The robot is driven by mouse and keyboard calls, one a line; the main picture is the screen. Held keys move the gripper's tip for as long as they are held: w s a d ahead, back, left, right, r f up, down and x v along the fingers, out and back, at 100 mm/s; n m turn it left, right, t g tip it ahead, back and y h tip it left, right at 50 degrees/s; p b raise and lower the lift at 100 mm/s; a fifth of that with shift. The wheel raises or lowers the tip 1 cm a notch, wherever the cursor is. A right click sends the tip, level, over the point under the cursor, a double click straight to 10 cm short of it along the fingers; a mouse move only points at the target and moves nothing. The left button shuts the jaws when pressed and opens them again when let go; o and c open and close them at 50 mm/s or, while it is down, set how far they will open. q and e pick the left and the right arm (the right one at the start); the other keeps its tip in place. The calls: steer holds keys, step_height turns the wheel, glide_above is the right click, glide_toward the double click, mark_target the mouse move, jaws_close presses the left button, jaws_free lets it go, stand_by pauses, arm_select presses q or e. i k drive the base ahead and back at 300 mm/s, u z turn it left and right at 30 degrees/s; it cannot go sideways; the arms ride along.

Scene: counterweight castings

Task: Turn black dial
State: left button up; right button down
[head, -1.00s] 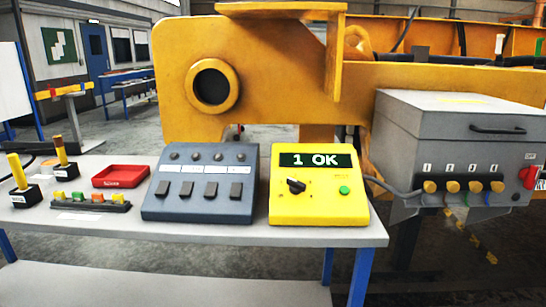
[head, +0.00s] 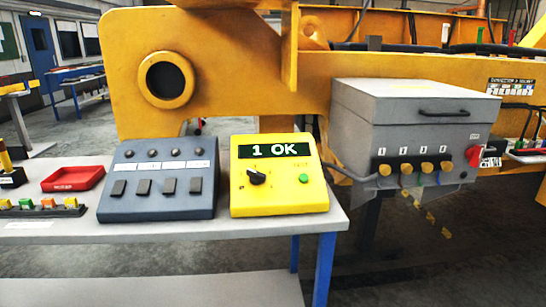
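The black dial (head: 257,177) is a small knob on the front left of a yellow box (head: 280,200). The box stands near the right end of the grey table. Its dark display (head: 282,150) reads "1 OK". A green button (head: 303,178) sits to the right of the dial. The dial's pointer appears to lean to the upper left, but it is small. Neither of my grippers shows in the head view.
A dark switch panel (head: 160,205) stands left of the yellow box, with a red tray (head: 73,179) farther left. A grey cabinet (head: 400,110) with several yellow connectors and a red knob (head: 473,156) is at right. A large yellow casting (head: 230,70) rises behind.

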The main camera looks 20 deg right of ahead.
mark_target(257, 177)
steer(key=u, duration=2.5)
steer(key=k, duration=1.15)
steer(key=z, duration=1.25)
steer(key=i, duration=0.5)
steer(key=z, duration=0.05)
